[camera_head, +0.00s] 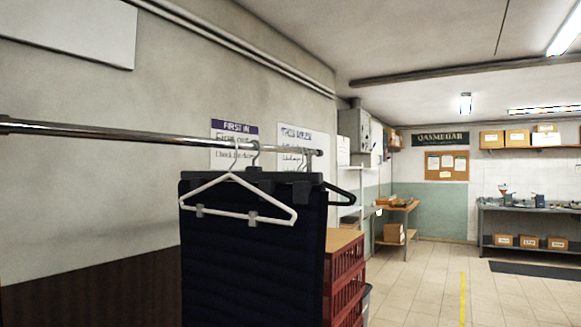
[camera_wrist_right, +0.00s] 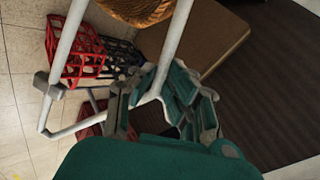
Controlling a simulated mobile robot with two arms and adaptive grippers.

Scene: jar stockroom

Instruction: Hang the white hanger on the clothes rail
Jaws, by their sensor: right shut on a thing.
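In the head view a white hanger (camera_head: 237,215) with two clips hangs by its hook at the clothes rail (camera_head: 120,135). It hangs in front of dark hangers (camera_head: 265,180) and a dark navy quilted piece (camera_head: 255,275). No gripper shows in the head view. I cannot tell whether the two views show the same hanger. My left gripper is out of view.
Red crates (camera_head: 345,285) stand behind the hanging things at the right. The right wrist view also shows a red crate (camera_wrist_right: 70,60), a dark crate (camera_wrist_right: 118,62), a wicker basket (camera_wrist_right: 140,8) and a brown box (camera_wrist_right: 215,35). The tiled floor (camera_head: 420,290) at the right is open.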

